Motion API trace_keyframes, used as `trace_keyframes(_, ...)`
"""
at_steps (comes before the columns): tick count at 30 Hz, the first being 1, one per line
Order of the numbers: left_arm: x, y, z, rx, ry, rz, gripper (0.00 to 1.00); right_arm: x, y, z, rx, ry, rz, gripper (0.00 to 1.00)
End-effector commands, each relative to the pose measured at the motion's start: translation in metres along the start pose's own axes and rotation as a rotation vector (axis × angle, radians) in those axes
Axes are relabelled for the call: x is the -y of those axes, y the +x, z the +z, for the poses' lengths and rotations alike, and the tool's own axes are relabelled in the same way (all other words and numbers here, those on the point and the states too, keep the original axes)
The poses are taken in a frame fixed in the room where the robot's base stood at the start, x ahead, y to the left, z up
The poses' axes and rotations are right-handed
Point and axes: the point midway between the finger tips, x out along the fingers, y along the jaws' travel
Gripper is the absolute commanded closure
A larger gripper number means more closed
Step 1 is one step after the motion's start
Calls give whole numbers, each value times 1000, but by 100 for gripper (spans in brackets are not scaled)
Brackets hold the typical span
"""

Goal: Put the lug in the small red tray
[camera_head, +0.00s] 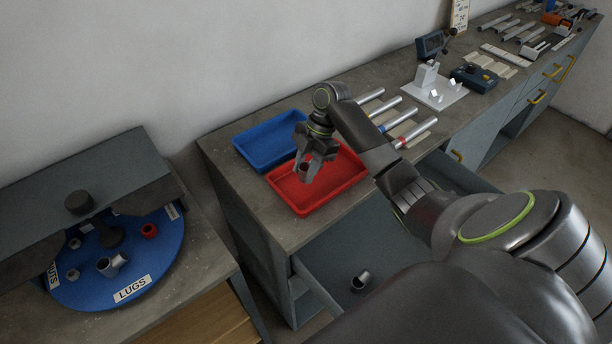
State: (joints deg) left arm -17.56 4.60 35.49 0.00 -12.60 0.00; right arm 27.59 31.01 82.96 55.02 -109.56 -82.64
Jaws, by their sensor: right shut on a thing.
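The small red tray (335,187) lies on the grey bench top, right of a blue tray. My right gripper (306,174) is over the left part of the red tray, pointing down. It is shut on a small dark piece, the lug (305,167), mostly hidden between the fingers. I cannot tell how far above the tray floor it is. A similar metal lug (109,266) sits on the blue turntable near the LUGS label. My left gripper is not in view.
The blue tray (243,147) adjoins the red tray. Silver tubes (396,119) lie to the right, near a white fixture (438,92). The blue turntable (85,292) carries small parts. An open drawer below holds a metal piece (360,280).

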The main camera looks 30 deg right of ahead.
Motion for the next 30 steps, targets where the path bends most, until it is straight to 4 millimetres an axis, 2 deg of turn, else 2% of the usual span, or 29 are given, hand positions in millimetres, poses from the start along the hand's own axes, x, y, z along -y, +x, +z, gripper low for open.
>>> trace_keyframes(5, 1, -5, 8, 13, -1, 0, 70, 0, 13, 5, -1, 1, -1, 91)
trace_keyframes(11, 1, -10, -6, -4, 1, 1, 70, 0, 37, 15, 0, 0, -1, 91)
trace_keyframes(15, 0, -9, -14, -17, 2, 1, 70, 0, 38, 16, 2, -3, 2, 91)
trace_keyframes(21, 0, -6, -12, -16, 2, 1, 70, 0, 42, 17, 2, -2, 2, 91)
trace_keyframes(22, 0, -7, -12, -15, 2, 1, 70, 0, 41, 17, 2, -2, 2, 65)
trace_keyframes(26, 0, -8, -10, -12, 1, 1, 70, 0, 41, 17, 2, -2, 1, 48)
trace_keyframes(30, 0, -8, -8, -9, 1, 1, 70, 0, 40, 17, 2, -2, 1, 46)
